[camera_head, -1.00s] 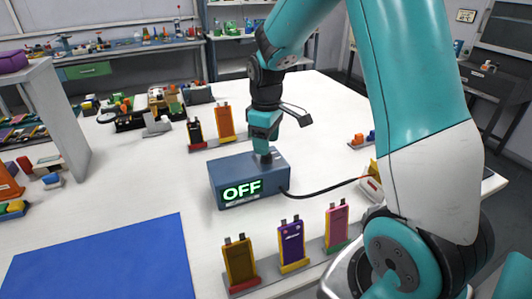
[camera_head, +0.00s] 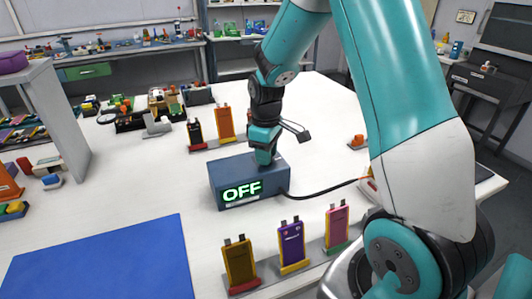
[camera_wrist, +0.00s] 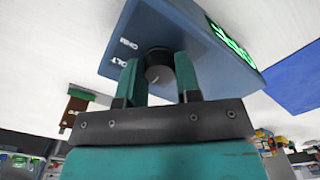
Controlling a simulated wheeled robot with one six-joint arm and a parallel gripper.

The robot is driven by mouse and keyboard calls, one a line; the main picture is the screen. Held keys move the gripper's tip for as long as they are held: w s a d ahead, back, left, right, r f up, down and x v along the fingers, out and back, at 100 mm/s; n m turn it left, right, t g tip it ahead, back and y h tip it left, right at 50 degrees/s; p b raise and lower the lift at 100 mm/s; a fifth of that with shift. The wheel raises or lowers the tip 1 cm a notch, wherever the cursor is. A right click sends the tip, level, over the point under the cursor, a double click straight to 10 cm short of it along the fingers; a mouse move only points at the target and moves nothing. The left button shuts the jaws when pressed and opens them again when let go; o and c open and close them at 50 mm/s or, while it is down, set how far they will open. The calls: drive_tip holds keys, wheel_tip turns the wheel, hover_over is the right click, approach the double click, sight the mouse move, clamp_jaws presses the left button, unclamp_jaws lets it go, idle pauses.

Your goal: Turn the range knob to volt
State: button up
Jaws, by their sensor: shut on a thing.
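The blue-grey meter box (camera_head: 228,190) stands on the white table, its front display (camera_head: 242,190) reading OFF in green. The dark round range knob (camera_wrist: 159,58) is on its top face, with a pale mark line on it. The white labels VOLT (camera_wrist: 119,62) and OHM (camera_wrist: 128,43) are printed to the left of the knob in the wrist view. My gripper (camera_wrist: 158,76) points down at the box, its two teal fingers on either side of the knob and shut on it. In the head view my gripper (camera_head: 264,158) hides the knob.
Pouch cells stand in a front rack: a brown-yellow one (camera_head: 239,263), a purple one (camera_head: 291,244) and a pink one (camera_head: 337,225). A black cable (camera_head: 322,192) runs right from the box. A blue mat (camera_head: 100,265) lies front left. Two more cells stand behind the box.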

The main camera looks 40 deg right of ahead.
drive_tip(key=m+p, duration=0.2)
drive_tip(key=m, duration=0.2)
drive_tip(key=shift+r+m, duration=0.15)
drive_tip(key=shift+m, duration=0.15)
drive_tip(key=m+p, duration=0.1)
drive_tip(key=m, duration=0.3)
drive_tip(key=shift+w, duration=0.1)
idle(0.5)
drive_tip(key=o, duration=0.9)
wheel_tip(320, 180, up, 17)
drive_tip(key=shift+r, duration=0.1)
